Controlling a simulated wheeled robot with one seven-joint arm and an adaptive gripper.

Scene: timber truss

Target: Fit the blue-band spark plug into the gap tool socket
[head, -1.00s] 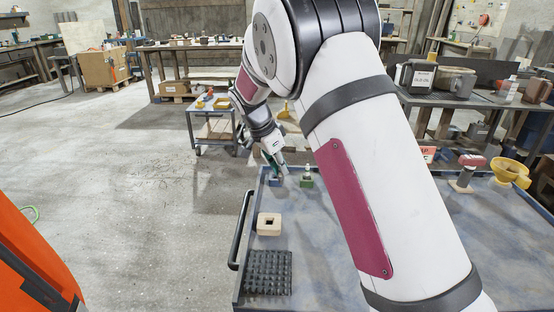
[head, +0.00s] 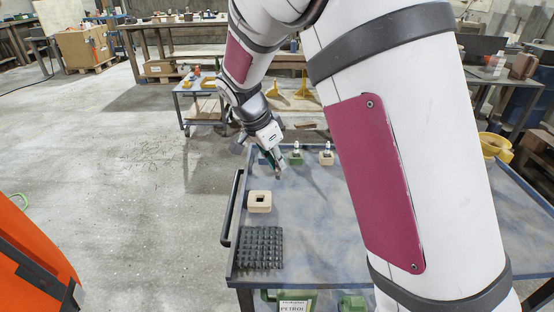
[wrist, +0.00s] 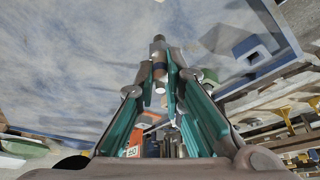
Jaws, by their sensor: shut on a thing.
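My gripper (head: 275,162) is shut on a spark plug (wrist: 159,58), held above the cart top. In the wrist view the plug sticks out between the teal fingers (wrist: 160,84), its dark end pointing away; its band colour is not clear. A blue block (wrist: 253,50) with an empty square hole stands to the right in that view. A beige block (head: 260,208) with a dark square hole, possibly the gap tool socket, sits on the cart's left side, nearer the camera than my gripper and apart from it.
A green block (head: 296,161) and another beige block (head: 326,161), each bearing an upright plug, stand right of my gripper. A black studded mat (head: 262,248) lies at the near left corner. A black handle (head: 232,208) runs along the cart's left edge. The cart's middle is bare.

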